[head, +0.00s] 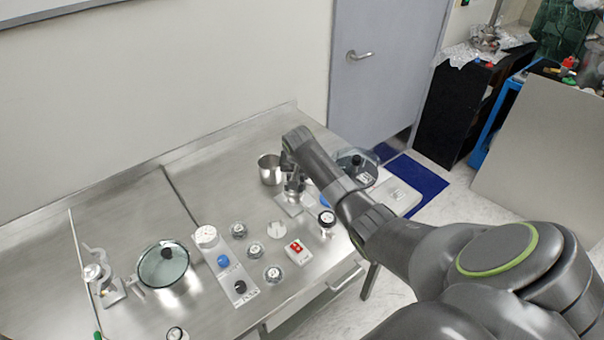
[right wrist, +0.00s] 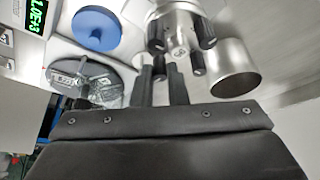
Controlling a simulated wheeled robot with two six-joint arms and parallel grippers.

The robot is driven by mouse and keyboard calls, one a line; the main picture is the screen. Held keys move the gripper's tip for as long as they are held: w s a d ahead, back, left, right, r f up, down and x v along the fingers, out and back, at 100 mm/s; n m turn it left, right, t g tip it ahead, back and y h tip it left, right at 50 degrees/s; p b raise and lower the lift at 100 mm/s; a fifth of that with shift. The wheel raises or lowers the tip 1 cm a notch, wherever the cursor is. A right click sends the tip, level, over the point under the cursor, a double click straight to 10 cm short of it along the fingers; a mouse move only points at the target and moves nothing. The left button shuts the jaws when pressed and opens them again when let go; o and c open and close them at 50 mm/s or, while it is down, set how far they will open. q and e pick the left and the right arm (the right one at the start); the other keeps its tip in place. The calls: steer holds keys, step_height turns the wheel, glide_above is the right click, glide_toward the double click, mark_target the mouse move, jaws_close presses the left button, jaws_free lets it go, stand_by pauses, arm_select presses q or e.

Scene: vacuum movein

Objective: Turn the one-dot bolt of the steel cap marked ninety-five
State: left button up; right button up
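The steel cap (right wrist: 178,14) is at the top centre of the right wrist view, with several black bolts around a shiny metal middle. Its dots and number marking cannot be read. In the head view my right gripper and arm mostly hide it. My right gripper (right wrist: 160,72) points at the cap, its two dark fingers apart. One black bolt (right wrist: 158,68) shows between the fingertips; I cannot tell whether they touch it. Another black bolt (right wrist: 197,64) is just right of the fingers. In the head view the right gripper (head: 293,190) is over the bench's right part. My left gripper is not in view.
An open steel cup (right wrist: 236,68) stands close right of the cap; it also shows in the head view (head: 269,171). A blue disc (right wrist: 97,28) and a glass-covered item (right wrist: 72,76) lie left. A glass dish (head: 163,268) and a red-switch box (head: 298,252) are on the steel bench (head: 120,220).

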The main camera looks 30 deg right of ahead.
jaws_close()
